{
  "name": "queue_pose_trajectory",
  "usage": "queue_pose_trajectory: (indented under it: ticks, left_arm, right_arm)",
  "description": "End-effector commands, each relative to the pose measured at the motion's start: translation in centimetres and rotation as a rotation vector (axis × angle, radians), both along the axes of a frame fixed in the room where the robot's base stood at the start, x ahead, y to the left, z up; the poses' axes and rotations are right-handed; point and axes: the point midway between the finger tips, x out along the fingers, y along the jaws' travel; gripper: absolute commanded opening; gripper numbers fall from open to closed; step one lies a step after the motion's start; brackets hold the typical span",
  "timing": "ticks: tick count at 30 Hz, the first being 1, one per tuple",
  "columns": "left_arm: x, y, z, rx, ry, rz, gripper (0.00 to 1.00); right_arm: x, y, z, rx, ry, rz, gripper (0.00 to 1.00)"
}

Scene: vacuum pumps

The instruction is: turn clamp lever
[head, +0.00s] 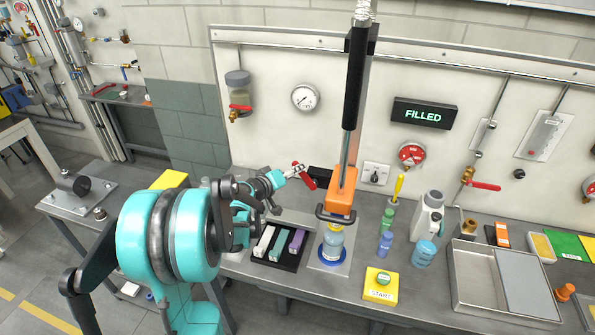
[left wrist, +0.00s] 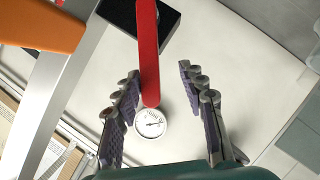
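In the left wrist view my left gripper (left wrist: 158,78) is open, and the bar's rounded end lies between the two fingers with gaps on both sides. I cannot tell the depth between them. My right gripper is out of view.
A clear bottle (head: 333,243) stands under the orange head. A black tray (head: 259,255) of coloured blocks, a yellow START button (head: 380,287) and a metal tray (head: 463,290) sit nearby. A sign (head: 424,113) on the wall panel reads FILLED.

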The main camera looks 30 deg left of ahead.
Motion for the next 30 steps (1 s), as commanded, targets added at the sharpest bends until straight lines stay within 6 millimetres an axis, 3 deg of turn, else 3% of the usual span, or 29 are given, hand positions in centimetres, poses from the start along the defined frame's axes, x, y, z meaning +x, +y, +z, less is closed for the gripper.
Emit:
queue_pose_trajectory:
  ticks: [16,30]
  left_arm:
    - [-1.0,0.1,0.4,-0.001,0.000,0.000,0.41]
    - [-5.3,0.5,1.9,0.000,0.000,0.001,0.41]
  right_arm:
    - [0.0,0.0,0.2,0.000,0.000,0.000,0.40]
    - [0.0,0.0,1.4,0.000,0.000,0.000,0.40]
